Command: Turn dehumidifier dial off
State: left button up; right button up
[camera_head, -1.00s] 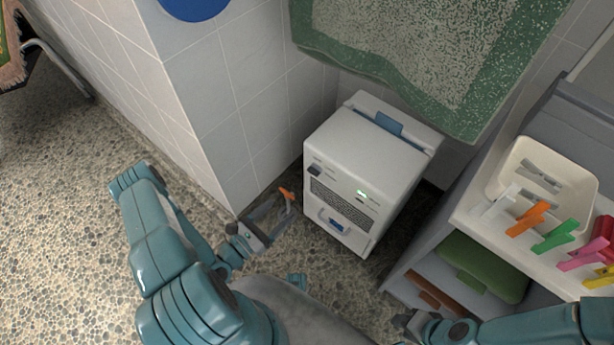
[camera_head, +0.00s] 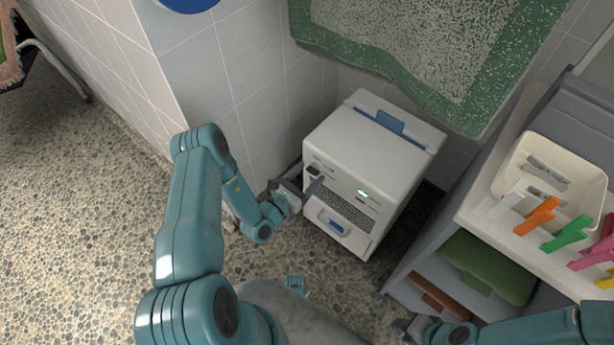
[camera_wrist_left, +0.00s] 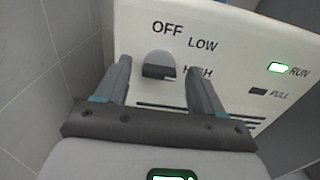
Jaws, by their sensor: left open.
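The white dehumidifier (camera_head: 367,150) stands on the pebbled floor in the corner. Its dark dial (camera_wrist_left: 159,64) is on the front panel, below the words OFF and LOW and left of HIGH. The RUN light (camera_wrist_left: 278,68) glows green, and it shows in the head view (camera_head: 363,193). My left gripper (camera_head: 312,178) is at the upper left of the dehumidifier's front. In the left wrist view its open fingers (camera_wrist_left: 160,85) are on either side of the dial, apart from it. My right gripper (camera_head: 408,326) is at the bottom edge, mostly cut off; its jaws are unclear.
A tiled wall corner (camera_head: 240,120) is close to the left of my left gripper. A green-edged towel (camera_head: 420,50) hangs behind the dehumidifier. A grey shelf (camera_head: 470,225) with a cream basket (camera_head: 510,180) and coloured pegs stands at the right. The floor at left is clear.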

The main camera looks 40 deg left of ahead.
pick_arm(q)
jog(key=c, duration=1.1)
jog(key=shift+o, duration=0.2)
jog(key=shift+n, duration=0.3)
jog(key=n+p, duration=0.1)
jog(key=n, duration=0.2)
jog(key=shift+n, duration=0.4)
jog(key=n, duration=0.4)
jog(key=shift+a+f+n, duration=0.1)
jog(key=shift+n, duration=0.2)
jog(key=n, duration=0.4)
jog(key=shift+f, duration=0.1)
jog(key=n, duration=0.4)
jog(key=shift+n, duration=0.3)
jog(key=shift+f+n, duration=0.1)
jog(key=shift+n, duration=0.2)
